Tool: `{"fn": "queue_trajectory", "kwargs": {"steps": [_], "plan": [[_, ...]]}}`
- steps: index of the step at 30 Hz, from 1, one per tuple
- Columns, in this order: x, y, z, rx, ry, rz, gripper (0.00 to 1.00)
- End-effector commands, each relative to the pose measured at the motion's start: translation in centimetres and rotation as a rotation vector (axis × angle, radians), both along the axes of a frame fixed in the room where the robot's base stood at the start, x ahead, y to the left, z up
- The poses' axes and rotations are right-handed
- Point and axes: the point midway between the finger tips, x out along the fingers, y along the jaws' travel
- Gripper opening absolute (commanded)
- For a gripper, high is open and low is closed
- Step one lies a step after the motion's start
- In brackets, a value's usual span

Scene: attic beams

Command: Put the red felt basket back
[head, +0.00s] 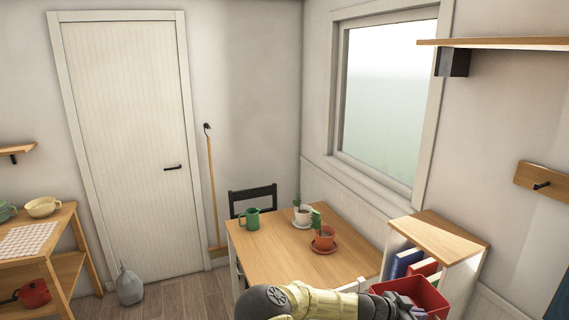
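The red felt basket (432,300) is at the bottom right of the head view, in front of the low white shelf unit with a wooden top (440,236). It looks open at the top, and its lower part is cut off by the picture edge. My arm reaches in from the bottom middle. My gripper (405,301) is at the basket's left side, overlapping its rim in the picture. The fingers are small and partly hidden there, so I cannot tell whether they are closed on the rim.
Blue and red items, perhaps books (404,263), stand in the shelf unit. A wall shelf (500,43) juts out above right. Floor before the door (130,150) is mostly clear.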

Motion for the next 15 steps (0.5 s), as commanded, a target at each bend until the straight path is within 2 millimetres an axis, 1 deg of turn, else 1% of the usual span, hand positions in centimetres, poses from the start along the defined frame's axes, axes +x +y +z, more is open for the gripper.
{"fn": "queue_trajectory", "kwargs": {"steps": [15], "plan": [[1.2, 4.3, -5.8, -0.005, 0.001, 0.243, 0.0]]}}
